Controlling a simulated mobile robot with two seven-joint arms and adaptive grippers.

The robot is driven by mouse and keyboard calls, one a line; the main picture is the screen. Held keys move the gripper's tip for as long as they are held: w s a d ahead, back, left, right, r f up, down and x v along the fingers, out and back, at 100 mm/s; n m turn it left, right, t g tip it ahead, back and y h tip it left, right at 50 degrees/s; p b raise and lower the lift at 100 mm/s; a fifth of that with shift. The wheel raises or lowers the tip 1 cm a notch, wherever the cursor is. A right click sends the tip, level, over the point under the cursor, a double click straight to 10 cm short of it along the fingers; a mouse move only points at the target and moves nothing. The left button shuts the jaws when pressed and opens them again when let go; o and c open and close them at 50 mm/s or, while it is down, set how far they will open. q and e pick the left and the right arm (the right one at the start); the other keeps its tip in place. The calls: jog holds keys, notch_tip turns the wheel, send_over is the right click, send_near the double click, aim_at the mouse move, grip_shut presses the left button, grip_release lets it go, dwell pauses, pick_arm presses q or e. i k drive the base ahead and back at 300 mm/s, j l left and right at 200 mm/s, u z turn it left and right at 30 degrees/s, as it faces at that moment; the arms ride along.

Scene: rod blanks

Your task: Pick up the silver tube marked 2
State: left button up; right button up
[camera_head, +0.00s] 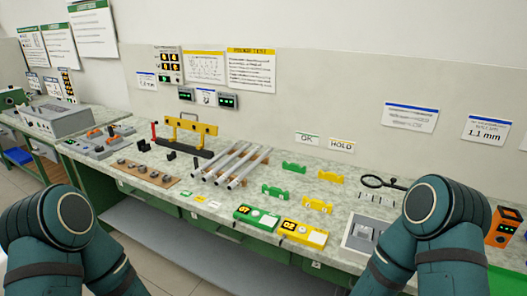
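Several silver tubes (232,164) lie side by side, slanting, on brown supports on the speckled worktop in the middle of the view. Their near ends point toward the bench's front edge. Any numbers on them are too small to read, so I cannot tell which tube is marked 2. My two teal arms show at the lower left and lower right, well apart from the tubes. Neither gripper is in view.
A yellow fixture (190,128) stands behind the tubes. A wooden strip with dark pieces (147,172) lies to their left. Green (257,218) and yellow (303,233) boxes sit at the front edge.

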aim_at(200, 170)
jog(key=j+z, duration=0.15)
jog(key=z, duration=0.25)
jog(key=i+j+z, duration=0.1)
jog(key=z, duration=0.3)
jog(key=j+z, duration=0.2)
jog(key=z, duration=0.2)
jog(key=j+z, duration=0.25)
jog(key=j, duration=0.2)
jog(key=j+z, duration=0.3)
jog(key=j, duration=0.2)
jog(key=k+j, duration=0.1)
jog(key=j, duration=0.3)
jog(key=j+z, duration=0.1)
jog(key=j, duration=0.25)
jog(key=k+j+z, duration=0.1)
jog(key=j, duration=0.3)
jog(key=k+j, duration=0.2)
jog(key=j, duration=0.15)
jog(key=k+j+z, duration=0.1)
jog(key=j, duration=0.25)
